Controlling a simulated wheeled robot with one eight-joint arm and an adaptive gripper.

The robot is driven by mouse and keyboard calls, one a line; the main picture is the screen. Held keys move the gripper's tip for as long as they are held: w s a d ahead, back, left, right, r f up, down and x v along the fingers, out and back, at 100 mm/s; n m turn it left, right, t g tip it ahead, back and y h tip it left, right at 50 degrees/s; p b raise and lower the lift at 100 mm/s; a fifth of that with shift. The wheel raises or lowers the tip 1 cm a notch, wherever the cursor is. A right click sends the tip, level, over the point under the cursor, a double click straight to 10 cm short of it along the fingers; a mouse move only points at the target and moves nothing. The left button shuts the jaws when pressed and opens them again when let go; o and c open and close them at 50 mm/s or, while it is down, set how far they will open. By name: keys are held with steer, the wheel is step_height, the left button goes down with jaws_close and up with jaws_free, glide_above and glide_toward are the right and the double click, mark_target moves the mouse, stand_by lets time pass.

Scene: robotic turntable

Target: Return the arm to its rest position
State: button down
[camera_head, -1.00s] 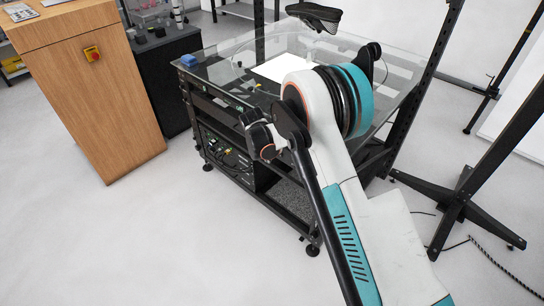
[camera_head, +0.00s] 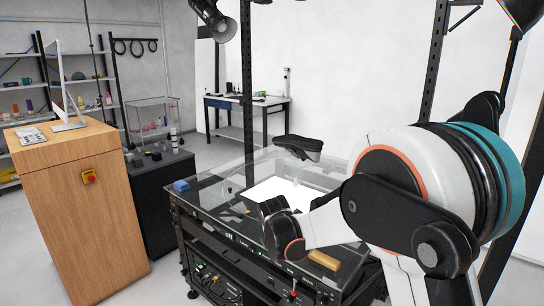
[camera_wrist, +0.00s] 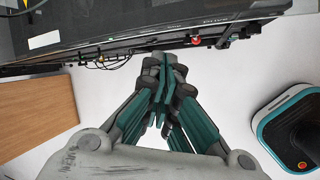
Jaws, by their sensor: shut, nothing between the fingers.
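My arm (camera_head: 390,215) fills the right of the head view, bent, with white, black and teal parts in front of the glass-topped table. My gripper (camera_wrist: 164,68) shows in the wrist view with its teal and grey fingers drawn together and nothing between them. It hangs over pale floor, just outside the table's dark edge. I cannot make out the gripper in the head view.
A wooden cabinet (camera_head: 85,220) with a red button is at left.

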steer(key=s+d+r+m+t, duration=0.1)
steer(key=s+d+r+m, duration=0.9)
steer(key=s+r, duration=0.35)
steer(key=s+d+f+m+b, duration=0.1)
steer(key=s+d+m, duration=0.3)
steer(key=s+m, duration=0.3)
steer(key=s+d+m+b, duration=0.1)
steer(key=s+d+m, duration=0.3)
steer(key=s, duration=1.2)
steer(key=shift+d+f+m+t+y+b, duration=0.2)
steer(key=shift+f+m+t+y+b, duration=0.15)
steer(key=shift+m, duration=1.05)
